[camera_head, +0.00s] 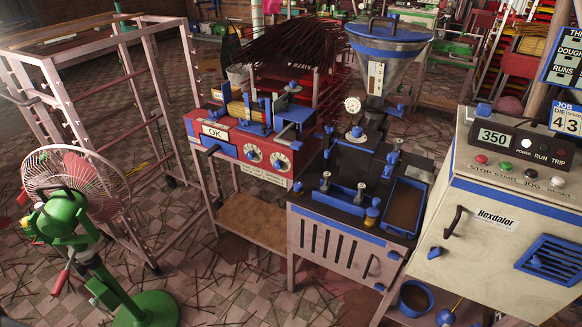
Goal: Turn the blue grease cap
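A small blue cap on a brass-coloured base (373,213) stands at the front right of the extruder bench (340,215), beside a blue tray. It looks like the grease cap, but it is too small to read its turn. Other small blue knobs sit on the same machine, one (357,132) near the pressure gauge. Neither of my grippers shows in the head view, and nothing touches the cap.
A cream control cabinet (500,225) with a 350 display stands close on the right. A blue-rimmed hopper (388,38) rises behind the bench. A red machine (245,145), pink rack (110,75) and green fan (75,200) stand left. Sticks litter the tiled floor.

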